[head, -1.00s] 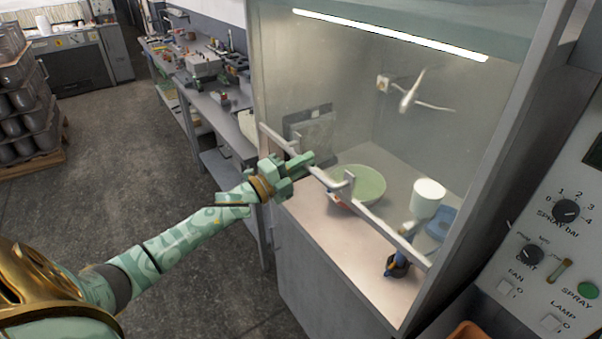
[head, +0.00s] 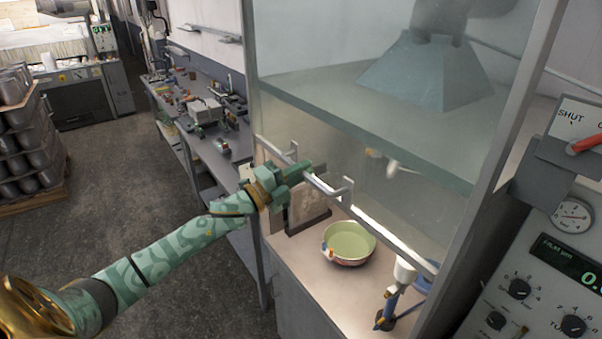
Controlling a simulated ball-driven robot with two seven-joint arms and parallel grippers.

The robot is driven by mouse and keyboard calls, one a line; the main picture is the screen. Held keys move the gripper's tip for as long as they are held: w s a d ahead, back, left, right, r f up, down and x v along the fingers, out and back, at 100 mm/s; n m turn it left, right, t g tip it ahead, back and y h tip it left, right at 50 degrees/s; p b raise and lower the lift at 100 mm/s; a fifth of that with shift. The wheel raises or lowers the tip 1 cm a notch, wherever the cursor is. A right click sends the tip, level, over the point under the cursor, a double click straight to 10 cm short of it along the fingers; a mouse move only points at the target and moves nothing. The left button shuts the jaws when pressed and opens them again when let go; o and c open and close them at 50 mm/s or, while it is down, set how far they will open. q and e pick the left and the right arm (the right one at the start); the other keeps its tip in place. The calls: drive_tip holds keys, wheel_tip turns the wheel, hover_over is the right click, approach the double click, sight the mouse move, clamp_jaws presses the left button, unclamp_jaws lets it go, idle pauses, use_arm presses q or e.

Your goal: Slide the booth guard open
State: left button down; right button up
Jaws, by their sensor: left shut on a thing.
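The booth guard (head: 340,145) is a clear pane in the booth's front, with a grey bar along its lower edge. A handle (head: 346,189) with short brackets stands out from that bar. My left gripper (head: 305,172) is shut on the handle at its left part, and its fingers hide some of it. The guard's lower edge hangs above the booth floor, leaving an open gap beneath it. A pan (head: 349,243) with a pale green inside stands on the booth floor, seen below the bar. My right gripper is not in view.
A white and blue spray gun (head: 402,275) stands at the right of the booth floor. A control panel (head: 545,275) with knobs is at the right. A workbench (head: 215,150) with tools stands behind left; open floor lies left.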

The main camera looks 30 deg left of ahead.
use_arm(q)
drive_tip(key=c, duration=1.5)
unclamp_jaws()
drive_tip(key=shift+c, duration=0.2)
drive_tip(key=b+v, duration=0.5)
drive_tip(key=v, duration=1.1)
drive_tip(key=shift+s+a, duration=0.15)
drive_tip(key=shift+s, duration=0.05)
